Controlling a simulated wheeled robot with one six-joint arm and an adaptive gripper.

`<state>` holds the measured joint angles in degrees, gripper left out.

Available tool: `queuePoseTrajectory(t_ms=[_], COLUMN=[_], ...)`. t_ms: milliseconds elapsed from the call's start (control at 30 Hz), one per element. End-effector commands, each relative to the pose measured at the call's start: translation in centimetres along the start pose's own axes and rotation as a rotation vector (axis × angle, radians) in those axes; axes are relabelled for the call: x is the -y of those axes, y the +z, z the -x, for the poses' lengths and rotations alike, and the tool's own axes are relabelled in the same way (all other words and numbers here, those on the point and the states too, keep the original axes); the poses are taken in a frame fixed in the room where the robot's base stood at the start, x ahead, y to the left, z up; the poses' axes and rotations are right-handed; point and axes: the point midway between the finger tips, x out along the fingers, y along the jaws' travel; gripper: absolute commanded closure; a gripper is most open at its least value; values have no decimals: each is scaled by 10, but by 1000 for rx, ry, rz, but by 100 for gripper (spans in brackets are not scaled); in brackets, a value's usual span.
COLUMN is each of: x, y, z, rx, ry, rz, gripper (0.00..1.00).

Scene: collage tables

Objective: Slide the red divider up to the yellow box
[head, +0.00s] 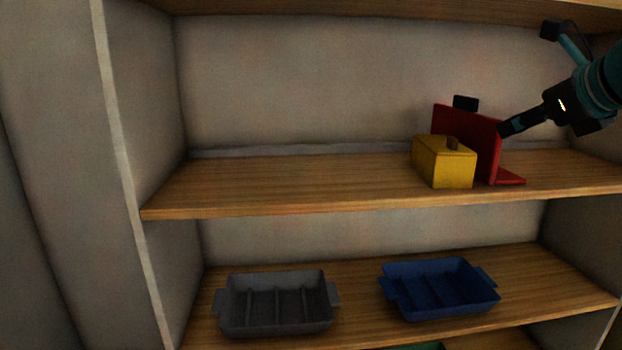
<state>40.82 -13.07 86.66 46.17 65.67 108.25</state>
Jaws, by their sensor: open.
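The red divider (484,135) stands upright on the upper shelf, with a flat foot reaching out to the right at its base. The yellow box (455,168), with a small brown knob on top, stands just left of the divider and hides part of its lower left. The two are very close; I cannot tell whether they touch. My gripper (508,127) comes in from the right, its dark tip at the divider's right side near the upper edge. Contact is unclear. It is open, and nothing is seen held between its fingers.
A small black block (465,103) shows above the divider's top edge. The upper shelf (290,182) is bare to the left of the box. The lower shelf holds a grey compartment tray (277,325) and a blue tray (450,308). Another board is overhead.

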Motion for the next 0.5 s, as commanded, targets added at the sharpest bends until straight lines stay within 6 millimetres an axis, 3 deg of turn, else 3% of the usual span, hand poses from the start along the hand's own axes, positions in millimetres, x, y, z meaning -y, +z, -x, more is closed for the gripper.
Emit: queuePoseTrajectory(t_ms=[267, 500], x=[-73, -167], y=[-40, -110], z=[-23, -38], rx=[-103, -182], ry=[97, 281], rz=[434, 1090], gripper=[58, 58])
